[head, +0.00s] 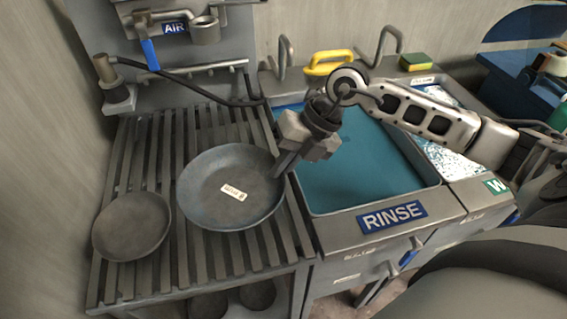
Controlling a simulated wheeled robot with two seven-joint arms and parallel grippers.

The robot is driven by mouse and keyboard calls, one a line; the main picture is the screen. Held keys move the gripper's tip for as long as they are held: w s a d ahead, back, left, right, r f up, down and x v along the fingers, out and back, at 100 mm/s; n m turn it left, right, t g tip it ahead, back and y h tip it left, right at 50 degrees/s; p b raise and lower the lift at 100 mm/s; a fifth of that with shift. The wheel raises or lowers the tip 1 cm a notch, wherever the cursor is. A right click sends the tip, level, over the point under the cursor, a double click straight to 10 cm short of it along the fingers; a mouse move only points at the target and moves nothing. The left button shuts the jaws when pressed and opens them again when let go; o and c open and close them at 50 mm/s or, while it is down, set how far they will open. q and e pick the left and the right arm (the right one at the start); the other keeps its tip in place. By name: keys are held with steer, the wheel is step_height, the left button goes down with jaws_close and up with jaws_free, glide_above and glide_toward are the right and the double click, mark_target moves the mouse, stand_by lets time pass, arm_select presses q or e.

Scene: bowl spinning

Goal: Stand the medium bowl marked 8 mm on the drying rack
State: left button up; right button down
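A grey round bowl (218,205) with a white label (234,192) is over the slatted drying rack (228,256), its open side facing up toward me. The label print is too small to read surely, but seems to end in an 8. My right gripper (281,168) comes in from the upper right, with its fingertips at the bowl's right rim. The fingers look close together there, but I cannot tell whether they pinch the rim. I also cannot tell if the bowl rests fully on the slats. My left gripper is out of view.
A smaller bowl (132,227) sits on the rack to the left. The rinse basin (370,170) of blue-green water is to the right, with a wash basin (462,158) beyond. A yellow handle (330,62) and a sponge (414,61) lie behind. An air hose (195,100) hangs over the rack's back.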

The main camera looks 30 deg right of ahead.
steer(key=shift+f, duration=0.3)
steer(key=c, duration=1.6)
jaws_free()
steer(key=b+v, duration=0.2)
steer(key=v, duration=1.4)
